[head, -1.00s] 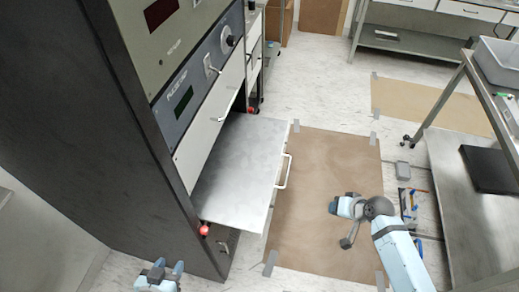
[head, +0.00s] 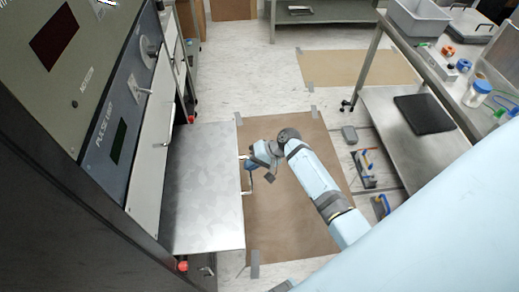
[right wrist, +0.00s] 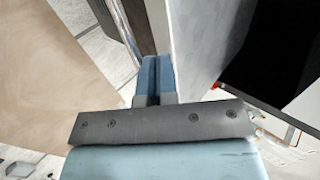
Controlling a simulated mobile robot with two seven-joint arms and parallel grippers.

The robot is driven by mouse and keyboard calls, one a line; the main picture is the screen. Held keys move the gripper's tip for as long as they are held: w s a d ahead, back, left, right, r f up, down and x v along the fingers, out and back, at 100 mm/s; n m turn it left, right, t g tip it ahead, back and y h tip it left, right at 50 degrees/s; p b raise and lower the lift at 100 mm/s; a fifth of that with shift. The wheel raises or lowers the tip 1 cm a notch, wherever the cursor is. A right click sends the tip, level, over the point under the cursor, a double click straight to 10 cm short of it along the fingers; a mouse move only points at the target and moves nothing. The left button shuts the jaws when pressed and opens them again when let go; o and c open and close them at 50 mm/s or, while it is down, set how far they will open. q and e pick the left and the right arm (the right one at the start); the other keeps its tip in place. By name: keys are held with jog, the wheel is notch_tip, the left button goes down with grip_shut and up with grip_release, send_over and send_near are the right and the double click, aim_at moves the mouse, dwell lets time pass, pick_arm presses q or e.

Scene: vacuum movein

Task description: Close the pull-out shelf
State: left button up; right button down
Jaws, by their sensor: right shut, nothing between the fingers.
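The pull-out shelf (head: 205,190) is a flat metal tray that sticks out from the dark equipment rack on the left. Its pale bar handle (head: 246,190) is on the front edge. My right gripper (head: 250,165) is at that front edge, beside the handle. In the right wrist view the blue fingers (right wrist: 155,75) are together and empty. There the handle bar (right wrist: 125,32) is just left of the fingers and the pale shelf (right wrist: 195,40) is to their right. Whether the fingers touch either is unclear. My left gripper is not in view.
The rack (head: 30,200) has instrument panels above the shelf. A brown floor mat (head: 290,215) lies in front of it. A steel cart (head: 385,120) with a grey bin (head: 418,18) stands on the right. Small items lie on the floor near the cart.

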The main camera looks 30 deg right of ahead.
aim_at(185, 175)
jog(key=shift+x, duration=0.95)
jog(key=w+a, duration=0.1)
jog(key=a, duration=0.1)
jog(key=w+a, duration=0.1)
jog(key=a, duration=0.2)
jog(key=w+a, duration=0.2)
jog(key=a, duration=0.1)
jog(key=shift+a+p, duration=0.2)
jog(key=shift+p, duration=0.15)
jog(key=w+a, duration=0.1)
jog(key=a, duration=0.2)
jog(key=w+a, duration=0.1)
jog(key=a, duration=0.1)
jog(key=w+a, duration=0.2)
jog(key=a, duration=0.1)
jog(key=shift+w+a+b, duration=0.1)
jog(key=shift+a+b, duration=0.25)
jog(key=shift+a+r, duration=0.1)
jog(key=shift+a, duration=0.15)
